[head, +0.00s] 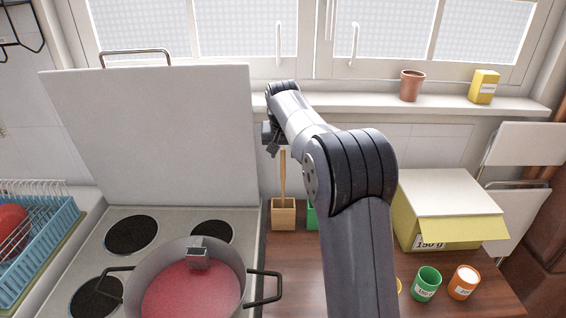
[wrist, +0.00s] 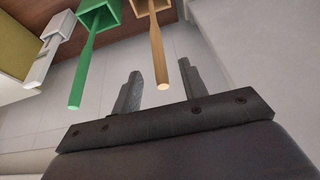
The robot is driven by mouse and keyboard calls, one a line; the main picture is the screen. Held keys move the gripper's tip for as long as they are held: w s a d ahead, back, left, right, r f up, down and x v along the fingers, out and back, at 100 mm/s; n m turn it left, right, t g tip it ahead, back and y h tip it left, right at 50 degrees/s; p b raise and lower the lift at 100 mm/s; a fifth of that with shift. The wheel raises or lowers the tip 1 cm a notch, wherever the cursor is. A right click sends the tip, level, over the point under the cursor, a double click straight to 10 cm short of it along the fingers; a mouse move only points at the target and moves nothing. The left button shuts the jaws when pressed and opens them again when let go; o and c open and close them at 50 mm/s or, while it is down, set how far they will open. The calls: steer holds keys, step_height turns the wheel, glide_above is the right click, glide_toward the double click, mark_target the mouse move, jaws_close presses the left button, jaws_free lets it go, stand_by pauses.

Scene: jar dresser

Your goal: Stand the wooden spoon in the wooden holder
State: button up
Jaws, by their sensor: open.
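The wooden spoon (head: 283,175) stands upright in the square wooden holder (head: 284,216) on the counter, just right of the stove. Its lower end is hidden inside the holder. My gripper (head: 274,146) is above the holder, at the upper end of the spoon handle. In the wrist view my gripper (wrist: 159,88) is open, and the tip of the spoon handle (wrist: 157,50) shows between the two fingers with space on both sides. The wooden holder (wrist: 148,7) shows at the top of the wrist view.
A green holder (head: 312,216) stands right beside the wooden one, partly behind my arm; a green handle (wrist: 84,65) leans out of it. A pot (head: 239,283) of red liquid sits on the stove. A yellow box (head: 420,216) and small jars (head: 427,284) stand at right.

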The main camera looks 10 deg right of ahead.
mark_target(283, 162)
steer(key=v, duration=0.6)
steer(key=p+x, duration=0.1)
steer(key=x, duration=1.1)
step_height(283, 162, up, 3)
steer(key=shift+f, duration=0.1)
steer(key=shift+r, duration=0.45)
